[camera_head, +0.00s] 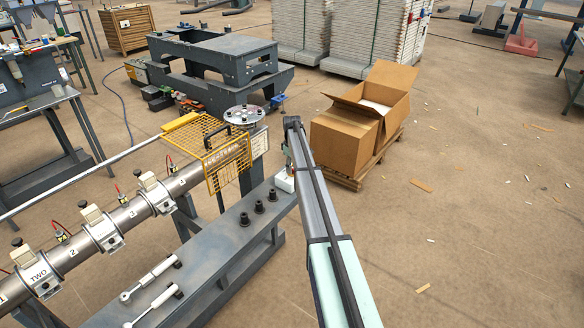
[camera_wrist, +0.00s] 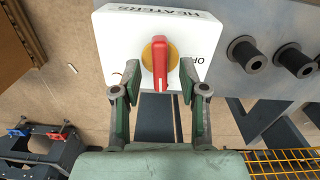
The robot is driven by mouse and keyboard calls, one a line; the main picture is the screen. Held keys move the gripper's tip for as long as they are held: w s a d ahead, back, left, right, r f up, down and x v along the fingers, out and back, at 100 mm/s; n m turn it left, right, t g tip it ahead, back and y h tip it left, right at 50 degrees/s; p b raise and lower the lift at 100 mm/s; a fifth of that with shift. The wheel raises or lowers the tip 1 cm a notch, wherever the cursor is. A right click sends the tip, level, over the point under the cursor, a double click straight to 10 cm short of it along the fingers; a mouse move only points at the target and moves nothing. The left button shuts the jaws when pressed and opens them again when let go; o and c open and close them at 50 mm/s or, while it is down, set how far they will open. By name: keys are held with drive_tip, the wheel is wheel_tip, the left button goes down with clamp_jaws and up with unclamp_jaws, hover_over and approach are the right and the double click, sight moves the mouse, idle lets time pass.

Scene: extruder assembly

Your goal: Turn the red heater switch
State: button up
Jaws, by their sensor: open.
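The red heater switch (camera_wrist: 159,62) is a knob on a yellow round base, on the face of a white box (camera_wrist: 113,40) lettered "HEATERS", upside down in the wrist view. The knob's handle runs up and down in that picture. My gripper (camera_wrist: 158,78) is open, with one fingertip on each side of the knob's lower part and a gap visible on both sides. In the head view the white box (camera_head: 284,182) sits at the far end of the grey bench, partly behind my arm. The knob and my fingers cannot be made out there.
Several black cylindrical parts (camera_head: 258,207) stand on the grey bench (camera_head: 222,247) close to the box; some show in the wrist view (camera_wrist: 247,53). A yellow mesh guard (camera_head: 228,165) stands to the left. Cardboard boxes (camera_head: 345,140) on a pallet lie beyond to the right.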

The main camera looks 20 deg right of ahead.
drive_tip(key=shift+r+p, duration=0.9)
drive_tip(key=shift+r, duration=1.9)
wheel_tip(320, 180, up, 12)
drive_tip(key=s+a+f+m+g, duration=0.1)
drive_tip(key=s+a+f+m, duration=0.3)
drive_tip(key=s+a+f, duration=0.8)
drive_tip(key=s+a+f+m, duration=0.4)
drive_tip(key=s+f, duration=1.5)
drive_tip(key=s, duration=0.2)
drive_tip(key=s+a+f+g, duration=0.2)
drive_tip(key=s+a+f, duration=0.1)
drive_tip(key=s, duration=1.1)
drive_tip(key=s+a+f+g, duration=0.2)
drive_tip(key=s+a, duration=0.3)
drive_tip(key=s, duration=1)
drive_tip(key=s+a+f+g, duration=0.1)
drive_tip(key=s+a+f, duration=0.3)
drive_tip(key=s, duration=1.1)
drive_tip(key=shift+a+f+n+g, duration=0.2)
drive_tip(key=shift+f+n+g, duration=0.2)
drive_tip(key=shift+f, duration=0.15)
